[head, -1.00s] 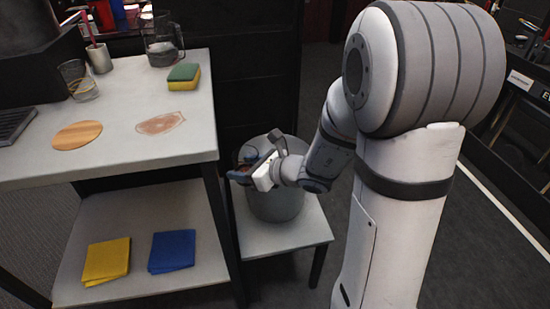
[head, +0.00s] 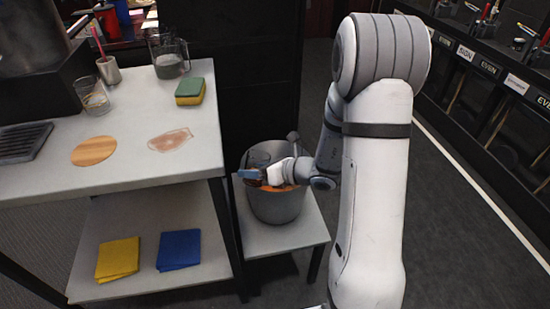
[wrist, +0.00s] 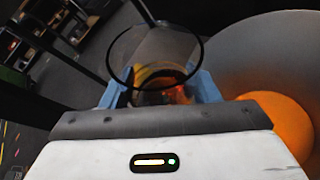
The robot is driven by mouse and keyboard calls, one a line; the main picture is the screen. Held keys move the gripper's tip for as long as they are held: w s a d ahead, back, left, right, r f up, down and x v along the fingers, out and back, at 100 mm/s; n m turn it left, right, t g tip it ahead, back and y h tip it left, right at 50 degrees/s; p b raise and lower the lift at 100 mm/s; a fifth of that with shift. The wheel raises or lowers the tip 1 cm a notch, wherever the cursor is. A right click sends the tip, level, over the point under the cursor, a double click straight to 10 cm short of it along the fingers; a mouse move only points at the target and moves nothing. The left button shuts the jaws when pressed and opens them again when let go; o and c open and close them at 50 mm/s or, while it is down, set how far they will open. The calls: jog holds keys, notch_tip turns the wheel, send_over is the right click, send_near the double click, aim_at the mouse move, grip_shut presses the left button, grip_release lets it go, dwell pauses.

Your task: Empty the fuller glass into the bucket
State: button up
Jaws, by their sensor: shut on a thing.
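My gripper (head: 252,174) is shut on a clear glass (head: 259,158) over the grey bucket (head: 277,207). In the wrist view the glass (wrist: 155,55) sits between the blue fingers (wrist: 160,90), with some orange colour low in it. The room looks slanted there, so the glass seems tilted; how far I cannot tell. Orange liquid (wrist: 272,115) shows inside the bucket. Another clear glass (head: 96,101) stands upright on the table at the left; its contents are too small to judge.
The bucket stands on a low stand (head: 262,243) beside the table (head: 130,180). On the table are a jug (head: 170,60), a sponge (head: 190,91), a round wooden coaster (head: 94,151) and a pinkish stain (head: 171,140). Yellow (head: 117,258) and blue (head: 179,250) cloths lie on the lower shelf.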

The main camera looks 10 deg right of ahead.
aim_at(263, 159)
jog(key=shift+w+d+r+m+p, duration=0.3)
jog(key=shift+r+p, duration=0.15)
jog(key=shift+r, duration=0.1)
jog(key=shift+w+d+f+m+g+y+p, duration=0.2)
jog(key=shift+f+m+y+p, duration=0.1)
jog(key=shift+f+m, duration=0.1)
jog(key=shift+w+d+f+m+g+y+p, duration=0.1)
jog(key=shift+w+d+f+m+y+p, duration=0.1)
jog(key=shift+f+m+y, duration=0.15)
jog(key=shift+f+m, duration=0.2)
jog(key=shift+m, duration=0.25)
jog(key=shift+r+m+g+y+p, duration=0.3)
jog(key=shift+r+m+y+p, duration=0.25)
jog(key=shift+m+p, duration=0.15)
jog(key=shift+f+m+y+b, duration=0.3)
jog(key=shift+f+m+y, duration=0.15)
jog(key=shift+m, duration=0.15)
jog(key=shift+w+d+r+m+y, duration=0.1)
jog(key=shift+r+m+y, duration=0.15)
jog(key=shift+r+m, duration=0.4)
jog(key=shift+w+d+r+m+y, duration=0.15)
jog(key=shift+w+d+m+y, duration=0.15)
jog(key=shift+w+d+m, duration=0.35)
jog(key=shift+s+a, duration=0.1)
